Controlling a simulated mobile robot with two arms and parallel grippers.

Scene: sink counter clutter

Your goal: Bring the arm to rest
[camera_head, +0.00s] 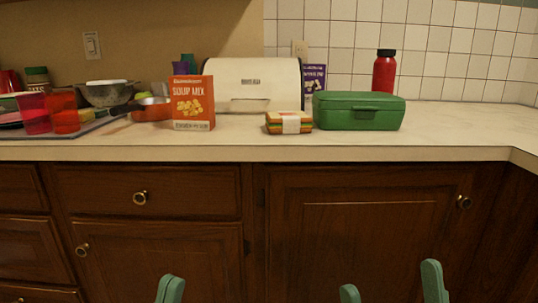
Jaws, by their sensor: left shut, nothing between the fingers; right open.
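My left gripper (170,289) shows at the bottom edge, left of the middle, in front of the wooden cabinets. Its green fingertips are together, with nothing seen between them. My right gripper (392,288) is at the bottom edge, right of the middle. Its two green fingertips stand well apart and the space between them is empty. Both grippers are below the counter top and clear of the objects on it. The arms behind the fingertips are out of the picture.
The counter (240,152) holds a soup mix box (193,103), a wrapped sandwich (289,123), a green lunch box (358,111), a bread box (252,82) and a red bottle (384,72). Cups, a pan (152,109) and bowl crowd the left. The counter's right end is clear.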

